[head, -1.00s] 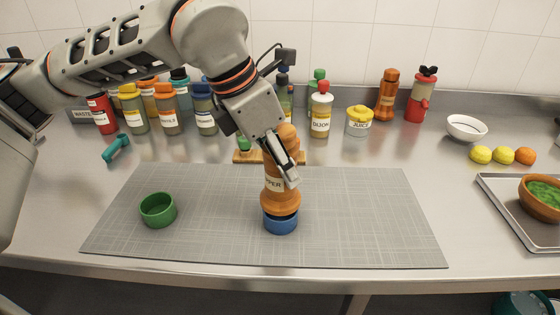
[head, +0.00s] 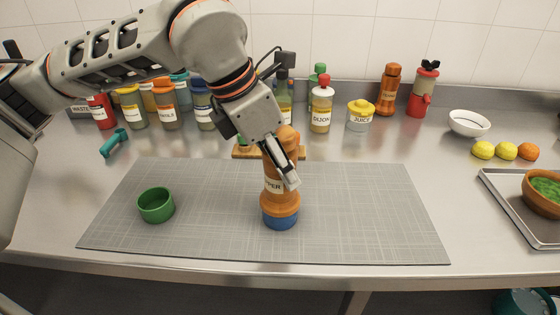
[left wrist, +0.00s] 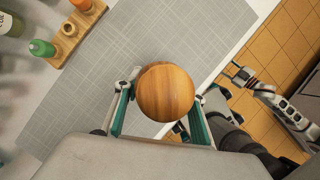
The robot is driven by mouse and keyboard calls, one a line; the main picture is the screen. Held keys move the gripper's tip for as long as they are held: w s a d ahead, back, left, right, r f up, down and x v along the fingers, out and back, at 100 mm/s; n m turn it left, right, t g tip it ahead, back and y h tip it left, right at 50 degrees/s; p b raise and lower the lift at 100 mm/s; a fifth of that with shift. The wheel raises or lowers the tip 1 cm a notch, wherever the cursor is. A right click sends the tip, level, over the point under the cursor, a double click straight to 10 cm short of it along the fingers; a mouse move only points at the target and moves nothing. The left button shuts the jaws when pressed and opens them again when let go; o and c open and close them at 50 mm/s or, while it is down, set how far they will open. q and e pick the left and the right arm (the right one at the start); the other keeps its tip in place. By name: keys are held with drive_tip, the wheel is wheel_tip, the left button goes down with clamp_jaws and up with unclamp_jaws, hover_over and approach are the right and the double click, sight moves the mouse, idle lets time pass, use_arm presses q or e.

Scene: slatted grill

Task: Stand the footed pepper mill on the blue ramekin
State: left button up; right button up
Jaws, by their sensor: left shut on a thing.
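The orange-brown wooden pepper mill (head: 273,200) with a white label stands upright over the blue ramekin (head: 281,222). Its base meets the ramekin's rim with no gap showing; the inside of the ramekin is hidden. My left gripper (head: 288,178) is shut on the pepper mill's body, coming down from the upper left. In the left wrist view the mill's round top (left wrist: 165,92) sits between the fingers and hides the ramekin. My right gripper (left wrist: 238,75) shows small at the right of that view, away from the mill; its fingers are too small to judge.
A green ramekin (head: 156,206) stands on the left of the grey mat (head: 360,215). A wooden rack (head: 240,154) is behind the mill, with several bottles along the wall. A tray (head: 505,205) with a bowl is at right. The mat's right half is clear.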

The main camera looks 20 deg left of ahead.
use_arm(q)
drive_tip(key=shift+f, duration=0.2)
drive_tip(key=o, duration=1.5)
drive_tip(key=shift+r, duration=0.1)
drive_tip(key=shift+c, duration=0.2)
drive_tip(key=v, duration=1.2)
drive_tip(key=shift+w, duration=0.1)
